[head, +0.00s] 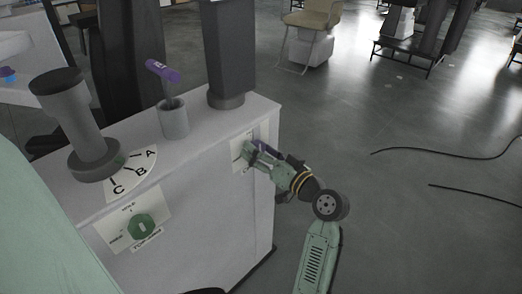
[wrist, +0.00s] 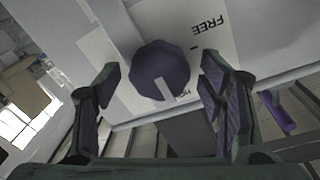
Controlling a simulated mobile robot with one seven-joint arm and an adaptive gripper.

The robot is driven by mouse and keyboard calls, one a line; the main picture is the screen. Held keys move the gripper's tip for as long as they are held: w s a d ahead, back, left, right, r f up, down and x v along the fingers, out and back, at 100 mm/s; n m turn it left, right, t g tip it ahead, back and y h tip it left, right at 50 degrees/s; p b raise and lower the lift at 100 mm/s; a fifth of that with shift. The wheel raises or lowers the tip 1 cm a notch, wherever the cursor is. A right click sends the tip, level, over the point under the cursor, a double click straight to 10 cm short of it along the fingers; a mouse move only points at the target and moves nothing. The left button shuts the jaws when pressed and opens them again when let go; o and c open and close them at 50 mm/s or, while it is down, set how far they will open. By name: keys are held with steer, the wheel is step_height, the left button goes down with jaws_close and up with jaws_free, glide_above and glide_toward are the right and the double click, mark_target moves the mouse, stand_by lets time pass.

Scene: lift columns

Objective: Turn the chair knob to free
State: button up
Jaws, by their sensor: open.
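The chair knob is a dark purple round knob (wrist: 162,70) with a light pointer mark, on a white label plate that reads FREE in the wrist view. The pointer mark sits at the knob's lower edge, away from the word FREE. In the head view the knob (head: 262,146) is mostly hidden behind my gripper, at the right end of the grey cabinet. My gripper (wrist: 160,92) is open, with one finger on each side of the knob. Gaps show between the knob and the fingers. In the head view my gripper (head: 256,156) is close to the label plate.
The grey cabinet (head: 200,200) carries a lever with an A, B, C dial (head: 130,175), a purple-handled stick (head: 163,72) in a cup and a dark column (head: 228,50). A green knob (head: 141,226) is on its front. Cables (head: 440,141) lie on the open floor at right.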

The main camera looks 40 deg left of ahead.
steer(key=c, duration=1.1)
steer(key=shift+c, duration=0.2)
steer(key=shift+f+b, duration=0.1)
steer(key=shift+b, duration=0.4)
steer(key=n+b, duration=0.9)
steer(key=b, duration=0.4)
steer(key=n+g+y+b, duration=0.1)
steer(key=n+b, duration=0.9)
steer(key=b, duration=0.4)
steer(key=shift+g, duration=0.3)
